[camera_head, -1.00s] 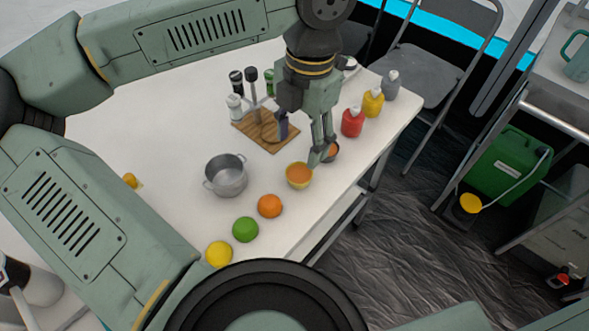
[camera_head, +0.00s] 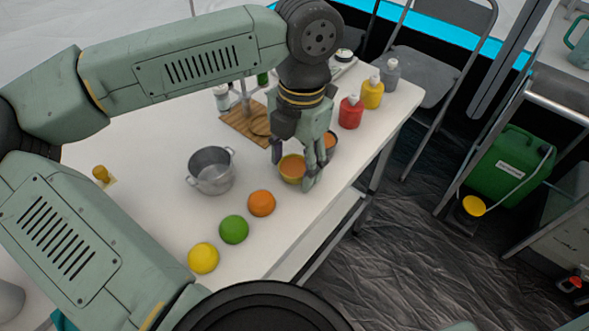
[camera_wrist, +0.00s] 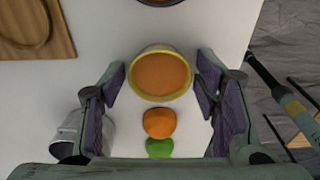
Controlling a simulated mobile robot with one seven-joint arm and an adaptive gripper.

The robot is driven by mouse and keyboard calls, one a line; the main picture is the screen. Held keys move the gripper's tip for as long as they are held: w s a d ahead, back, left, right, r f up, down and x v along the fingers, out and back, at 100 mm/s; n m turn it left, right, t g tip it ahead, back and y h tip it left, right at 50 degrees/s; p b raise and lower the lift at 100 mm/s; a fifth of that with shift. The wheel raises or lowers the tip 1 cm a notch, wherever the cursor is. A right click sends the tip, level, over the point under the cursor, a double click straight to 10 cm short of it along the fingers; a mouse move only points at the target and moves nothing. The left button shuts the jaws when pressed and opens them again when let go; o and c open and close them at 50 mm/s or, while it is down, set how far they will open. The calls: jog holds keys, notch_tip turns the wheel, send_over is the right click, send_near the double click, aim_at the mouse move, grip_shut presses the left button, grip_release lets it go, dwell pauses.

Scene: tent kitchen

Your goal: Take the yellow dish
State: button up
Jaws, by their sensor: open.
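The yellow dish (camera_head: 291,170) is a small bowl with orange-brown contents, standing near the table's right edge. In the wrist view the yellow dish (camera_wrist: 161,73) lies just ahead of and between the fingertips, its rim close to both. My gripper (camera_head: 293,170) is open and empty, with its fingers lowered around the dish in the head view; they partly hide it. In the wrist view my gripper (camera_wrist: 160,80) has its fingers spread to the left and right of the bowl. I cannot tell whether either finger touches it.
A dark bowl (camera_head: 330,141) stands close behind the dish. An orange (camera_head: 261,203), a green fruit (camera_head: 234,229) and a yellow fruit (camera_head: 203,257) line the table's near side. A metal pot (camera_head: 212,172) is to the left. Bottles (camera_head: 351,112) and a wooden board (camera_head: 246,122) stand farther back.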

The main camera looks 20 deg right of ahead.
aim_at(294, 165)
jog(key=shift+c, duration=0.2)
jog(key=c, duration=0.6)
jog(key=shift+r+p, duration=2.7)
jog(key=shift+r, duration=1.8)
